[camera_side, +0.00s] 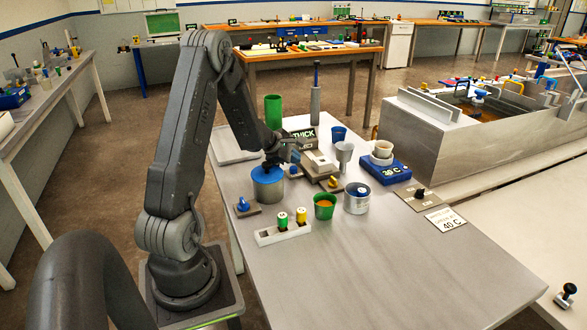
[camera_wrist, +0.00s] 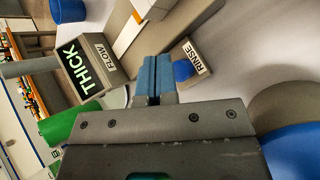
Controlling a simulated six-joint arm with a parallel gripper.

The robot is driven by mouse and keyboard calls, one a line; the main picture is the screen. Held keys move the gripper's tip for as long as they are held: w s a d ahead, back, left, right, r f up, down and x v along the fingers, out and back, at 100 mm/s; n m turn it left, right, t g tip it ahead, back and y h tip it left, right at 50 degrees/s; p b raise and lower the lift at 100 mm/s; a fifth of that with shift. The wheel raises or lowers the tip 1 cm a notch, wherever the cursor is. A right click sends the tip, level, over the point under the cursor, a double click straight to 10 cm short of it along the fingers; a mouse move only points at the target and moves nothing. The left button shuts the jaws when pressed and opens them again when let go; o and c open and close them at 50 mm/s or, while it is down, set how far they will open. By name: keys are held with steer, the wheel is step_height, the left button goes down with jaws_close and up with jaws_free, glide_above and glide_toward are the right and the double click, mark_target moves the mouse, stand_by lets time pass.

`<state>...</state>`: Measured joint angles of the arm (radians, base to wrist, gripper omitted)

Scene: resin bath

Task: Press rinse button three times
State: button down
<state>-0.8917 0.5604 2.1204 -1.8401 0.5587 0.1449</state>
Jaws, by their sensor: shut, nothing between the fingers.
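The rinse button is a blue knob (camera_wrist: 183,70) on a small plate labelled RINSE (camera_wrist: 197,58) in the wrist view. In the side view a small blue knob (camera_side: 293,169) between the blue-topped tin and the THICK box appears to be the same button. My gripper (camera_wrist: 155,75) is shut and empty, with its blue fingertips side by side just left of the knob in the wrist view. In the side view my gripper (camera_side: 294,155) is low, just above the knob. I cannot tell whether the fingertips touch it.
The THICK display (camera_wrist: 80,65) with a FLOW label stands left of my fingers. A blue-topped tin (camera_side: 268,188) stands close in front. A green cylinder (camera_side: 273,111), a green cup (camera_side: 324,207) and a metal can (camera_side: 357,199) are around. The table's front right is clear.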

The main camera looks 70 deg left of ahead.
mark_target(293, 170)
steer(key=shift+f, duration=0.2)
steer(key=shift+f, duration=0.2)
steer(key=shift+s+d+f, duration=0.1)
steer(key=shift+f, duration=0.9)
stand_by(1.3)
steer(key=shift+r, duration=0.15)
steer(key=shift+s+d+r, duration=0.1)
steer(key=shift+d+r, duration=0.1)
steer(key=shift+r, duration=0.6)
steer(key=shift+a+r, duration=0.1)
steer(key=shift+r, duration=2.6)
